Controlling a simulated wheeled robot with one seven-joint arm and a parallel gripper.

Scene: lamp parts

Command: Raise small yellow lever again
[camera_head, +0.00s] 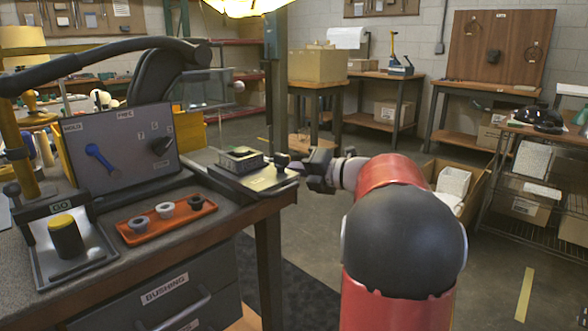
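My gripper (311,172) is at the right edge of the workbench, at the end of my red and black arm. It is close beside a small dark fixture (256,180) with a yellowish plate and a black knob (282,160). Its fingers are small and dark here, and I cannot tell whether they are open or touch the fixture. I cannot clearly make out a small yellow lever; it may be hidden at the fixture or too small. A blue lever (103,160) leans on the grey panel marked HOLD and FREE.
A GO box with a yellow-topped black button (65,236) stands at the front left of the workbench (200,241). An orange tray (167,220) holds three bushings. A dark post rises behind the fixture to a lit lamp (248,6).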

